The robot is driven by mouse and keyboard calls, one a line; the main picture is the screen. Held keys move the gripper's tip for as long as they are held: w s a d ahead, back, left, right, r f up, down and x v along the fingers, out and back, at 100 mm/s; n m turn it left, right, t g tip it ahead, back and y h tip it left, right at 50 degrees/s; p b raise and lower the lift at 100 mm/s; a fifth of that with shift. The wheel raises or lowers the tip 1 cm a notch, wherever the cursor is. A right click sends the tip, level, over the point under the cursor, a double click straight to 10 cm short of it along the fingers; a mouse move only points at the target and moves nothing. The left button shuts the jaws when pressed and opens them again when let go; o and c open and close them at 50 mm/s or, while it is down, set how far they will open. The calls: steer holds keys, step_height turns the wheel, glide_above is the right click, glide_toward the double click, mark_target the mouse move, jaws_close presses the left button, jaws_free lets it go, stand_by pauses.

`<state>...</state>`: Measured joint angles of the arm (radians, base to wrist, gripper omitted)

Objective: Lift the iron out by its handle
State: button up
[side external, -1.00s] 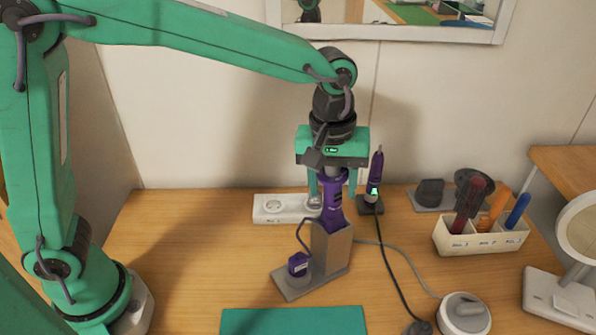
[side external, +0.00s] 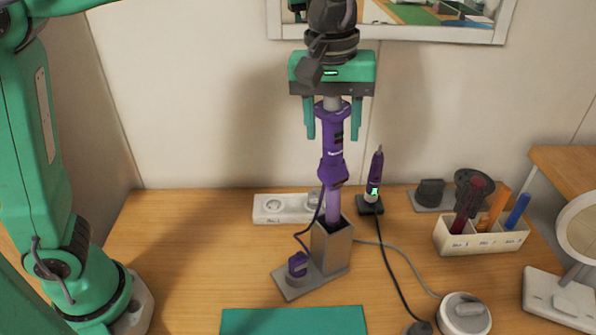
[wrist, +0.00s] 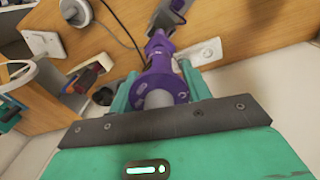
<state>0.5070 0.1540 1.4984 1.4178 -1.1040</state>
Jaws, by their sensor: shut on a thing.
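The purple iron (side external: 332,150) hangs upright from my gripper (side external: 333,132), which is shut on its handle near the top. It also shows in the wrist view (wrist: 165,82), between the green fingers of my gripper (wrist: 160,88). The lilac barrel (side external: 333,205) points down into the mouth of the grey holder (side external: 333,250); its lower end is at or just inside the mouth, and I cannot tell exactly which. A dark cord runs from the iron's side down to a purple block on the holder's base.
A white socket strip (side external: 270,208) lies behind the holder. A purple pen-like tool (side external: 375,178) stands on a dark base to the right. A white bin (side external: 470,240) holds coloured tools.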

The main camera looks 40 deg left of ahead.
step_height(320, 180, up, 5)
steer(key=shift+s+f, duration=0.15)
steer(key=shift+f, duration=0.05)
steer(key=s+d, duration=0.4)
steer(key=d, duration=0.9)
steer(key=shift+d, duration=0.15)
steer(key=shift+s+f, duration=0.1)
steer(key=shift+s, duration=0.05)
